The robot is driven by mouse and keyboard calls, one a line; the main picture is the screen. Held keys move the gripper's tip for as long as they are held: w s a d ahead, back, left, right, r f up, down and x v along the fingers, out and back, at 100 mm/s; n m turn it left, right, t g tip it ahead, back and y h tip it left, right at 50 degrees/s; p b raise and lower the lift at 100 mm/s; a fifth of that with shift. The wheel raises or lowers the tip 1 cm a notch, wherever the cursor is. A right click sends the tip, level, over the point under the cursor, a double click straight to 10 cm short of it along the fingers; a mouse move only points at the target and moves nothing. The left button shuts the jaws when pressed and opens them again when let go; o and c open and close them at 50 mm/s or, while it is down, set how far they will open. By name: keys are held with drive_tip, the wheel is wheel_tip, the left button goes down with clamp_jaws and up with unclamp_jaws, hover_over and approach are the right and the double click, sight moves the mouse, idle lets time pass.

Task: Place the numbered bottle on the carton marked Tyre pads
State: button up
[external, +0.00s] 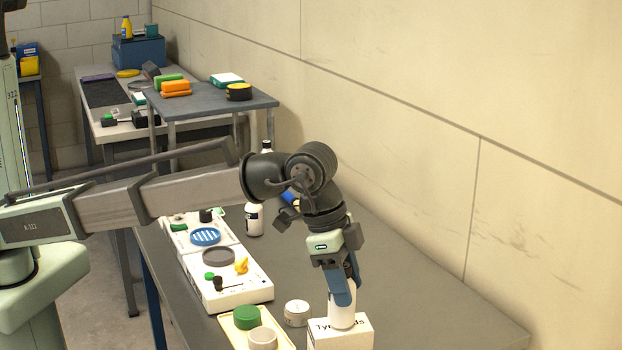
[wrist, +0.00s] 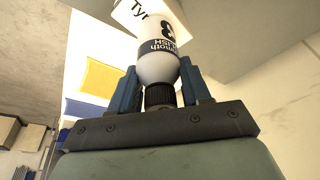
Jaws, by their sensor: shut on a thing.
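The numbered bottle (external: 343,313) is white, with a dark label band and an 8 that shows in the wrist view (wrist: 158,68). My gripper (external: 341,291) is shut on it near its dark cap, with blue fingers on either side. The bottle is upright, with its base over the top of the white carton marked Tyre pads (external: 362,330). The bottle hides the middle of the lettering. The carton's top also shows beyond the bottle in the wrist view (wrist: 126,16). I cannot tell whether the base touches the carton or hovers just above it.
Left of the carton are a cream tray (external: 232,332) with green and beige round items and a white round tin (external: 297,313). White cases (external: 240,294) holding small parts lie farther back. Another white bottle (external: 254,220) stands behind. The bench's right side is clear.

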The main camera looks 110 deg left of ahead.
drive_tip(key=shift+f, duration=0.2)
drive_tip(key=shift+f, duration=0.15)
drive_tip(key=o, duration=1.2)
drive_tip(key=shift+c, duration=0.2)
drive_tip(key=v, duration=1.2)
